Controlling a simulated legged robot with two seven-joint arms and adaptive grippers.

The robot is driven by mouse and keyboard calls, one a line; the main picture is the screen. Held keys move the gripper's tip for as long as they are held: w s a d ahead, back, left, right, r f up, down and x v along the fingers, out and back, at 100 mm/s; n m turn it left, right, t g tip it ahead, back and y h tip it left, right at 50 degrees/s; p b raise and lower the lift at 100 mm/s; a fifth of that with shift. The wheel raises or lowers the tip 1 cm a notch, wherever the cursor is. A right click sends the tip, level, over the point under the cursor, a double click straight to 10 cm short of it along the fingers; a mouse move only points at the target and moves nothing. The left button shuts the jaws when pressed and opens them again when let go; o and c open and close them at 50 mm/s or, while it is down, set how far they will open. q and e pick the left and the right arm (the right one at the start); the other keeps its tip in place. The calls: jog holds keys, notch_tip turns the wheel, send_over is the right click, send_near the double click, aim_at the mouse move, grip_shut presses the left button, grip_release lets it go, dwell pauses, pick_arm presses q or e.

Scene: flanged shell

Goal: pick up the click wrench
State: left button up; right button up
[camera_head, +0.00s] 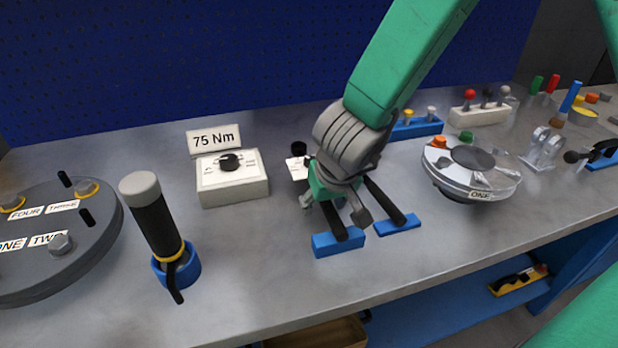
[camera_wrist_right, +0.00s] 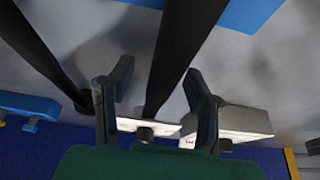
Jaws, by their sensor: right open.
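Two long dark bar tools lie under my right gripper (camera_head: 335,208), their near ends in a left blue cradle (camera_head: 338,245) and a right blue cradle (camera_head: 397,225). The left dark bar (camera_head: 329,217) runs between the open fingers, which also show in the wrist view (camera_wrist_right: 160,72). The right dark bar (camera_head: 385,203) lies outside them; in the wrist view it is to the left (camera_wrist_right: 45,55). No label confirms which is the click wrench. My gripper hides their far parts, and whether it touches the left bar cannot be told. My left gripper is out of view.
A black-handled tool (camera_head: 155,222) with a grey cap stands in a blue holder (camera_head: 177,268). A white box (camera_head: 233,182) with a dial and a 75 Nm sign (camera_head: 213,140) stands behind. A dark round flange (camera_head: 55,265) is left; a silver shell (camera_head: 472,180) is right.

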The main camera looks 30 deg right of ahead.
jog(key=shift+r, duration=0.1)
jog(key=shift+d, duration=0.1)
grip_shut()
jog(key=shift+r, duration=0.1)
